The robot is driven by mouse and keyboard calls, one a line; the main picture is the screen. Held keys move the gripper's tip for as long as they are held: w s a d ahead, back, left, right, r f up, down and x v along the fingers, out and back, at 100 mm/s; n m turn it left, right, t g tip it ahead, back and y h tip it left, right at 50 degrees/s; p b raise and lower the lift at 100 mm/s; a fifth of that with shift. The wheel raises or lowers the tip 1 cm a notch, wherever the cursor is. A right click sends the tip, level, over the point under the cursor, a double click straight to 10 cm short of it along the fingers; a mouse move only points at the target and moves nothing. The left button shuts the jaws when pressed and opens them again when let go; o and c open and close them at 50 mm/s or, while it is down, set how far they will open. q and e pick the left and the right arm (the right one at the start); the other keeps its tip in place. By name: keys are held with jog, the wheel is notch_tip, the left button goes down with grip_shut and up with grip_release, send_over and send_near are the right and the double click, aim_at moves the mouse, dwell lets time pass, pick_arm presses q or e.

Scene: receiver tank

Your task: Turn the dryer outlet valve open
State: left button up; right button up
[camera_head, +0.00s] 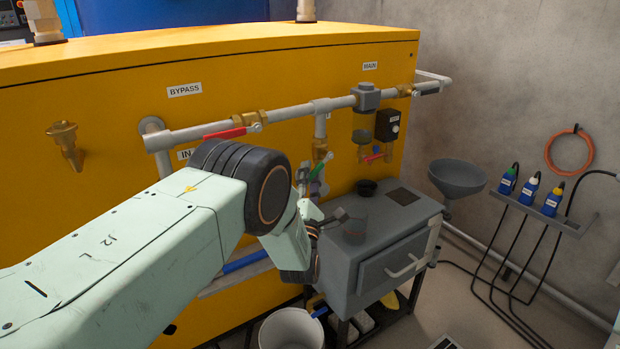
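My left arm reaches in from the lower left, and its wrist covers part of the pipework. The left gripper (333,219) is small and dark beyond the wrist, in front of the grey box; its fingers are too hidden to tell open from shut. Behind it a brass valve (320,150) hangs below a pipe tee, with green and purple parts under it, partly hidden. A red-handled valve (232,132) sits on the bypass pipe, its lever along the pipe. A smaller red lever (374,157) is further right. No readable label marks which is the dryer outlet valve. My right gripper is not visible.
A yellow cabinet (110,105) carries the pipes (285,114). The grey drawer box (385,235) stands close to the gripper. A white bucket (291,328) is below. A grey funnel (457,177) and a bottle rack (540,214) are at right; floor between them is partly open.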

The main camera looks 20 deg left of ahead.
pick_arm(q)
jog(key=shift+o, duration=0.2)
jog(key=shift+s, duration=0.1)
jog(key=v, duration=1.2)
